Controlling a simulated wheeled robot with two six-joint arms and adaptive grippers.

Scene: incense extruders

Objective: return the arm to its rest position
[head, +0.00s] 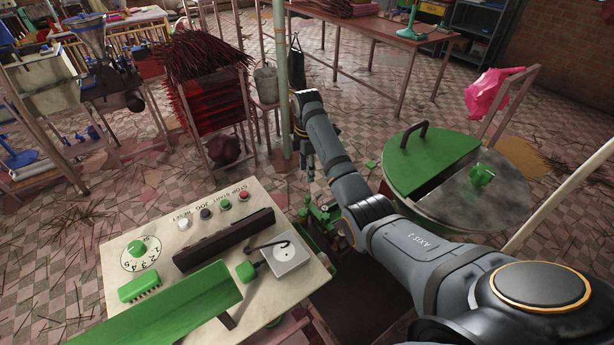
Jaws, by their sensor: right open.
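My right arm comes in from the lower right and reaches up to the middle of the view. My right gripper (307,163) hangs at the end of this arm, pointing down, beyond the far right corner of the control panel. It is small and dark here; its jaws look open with nothing between them. It is apart from the panel and from the round drum. My left gripper and left arm do not show.
A cream control panel (185,236) with buttons and a dial stands at the front left. A round drum with a green half lid (428,157) stands right of my arm. A pole (281,60) and a rack of dark red sticks (213,108) stand behind the gripper.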

